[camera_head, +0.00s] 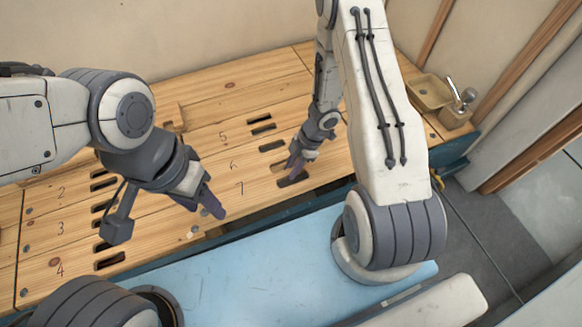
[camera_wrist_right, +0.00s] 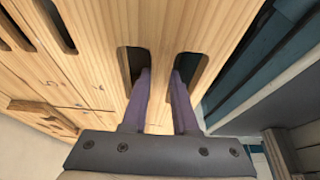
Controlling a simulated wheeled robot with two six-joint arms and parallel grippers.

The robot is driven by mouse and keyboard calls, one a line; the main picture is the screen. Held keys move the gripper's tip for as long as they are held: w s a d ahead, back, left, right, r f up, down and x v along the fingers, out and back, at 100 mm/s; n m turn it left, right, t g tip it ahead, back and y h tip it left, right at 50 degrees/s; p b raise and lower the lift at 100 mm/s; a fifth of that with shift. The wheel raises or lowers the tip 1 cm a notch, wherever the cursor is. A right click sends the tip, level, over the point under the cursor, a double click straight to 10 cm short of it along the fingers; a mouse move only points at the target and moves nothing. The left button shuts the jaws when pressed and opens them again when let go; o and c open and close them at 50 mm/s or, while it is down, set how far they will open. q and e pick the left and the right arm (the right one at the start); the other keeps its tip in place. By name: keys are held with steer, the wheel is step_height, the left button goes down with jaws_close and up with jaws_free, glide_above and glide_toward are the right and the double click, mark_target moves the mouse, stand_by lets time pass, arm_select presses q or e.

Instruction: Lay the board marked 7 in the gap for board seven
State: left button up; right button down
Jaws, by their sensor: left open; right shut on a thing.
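The board marked 7 (camera_head: 240,203) lies along the front of the wooden platform, its number facing up. In the right wrist view this board (camera_wrist_right: 157,65) has two dark slots with a strip of wood between them. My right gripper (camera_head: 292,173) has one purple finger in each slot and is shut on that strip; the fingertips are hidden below. My left gripper (camera_head: 208,212) is open, pointing down over the front boards left of the number 7. I cannot tell whether the board sits flush or slightly raised. The bottom of its gap is hidden.
Other numbered boards, such as board 5 (camera_head: 215,138), lie behind and to the left. A dark space runs beside the blue surface (camera_head: 240,280) in front. A wooden basin (camera_head: 430,92) and a dispenser (camera_head: 458,108) stand at the back right.

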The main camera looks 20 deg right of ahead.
steer(key=shift+d+f+b, duration=0.1)
steer(key=shift+f+b, duration=2.35)
steer(key=shift+p, duration=0.4)
steer(key=shift+f, duration=0.5)
steer(key=shift+f+b, duration=0.35)
steer(key=shift+f+b, duration=0.35)
steer(key=shift+f, duration=0.5)
steer(key=shift+w+p, duration=0.1)
steer(key=shift+p, duration=0.3)
steer(key=shift+f, duration=0.15)
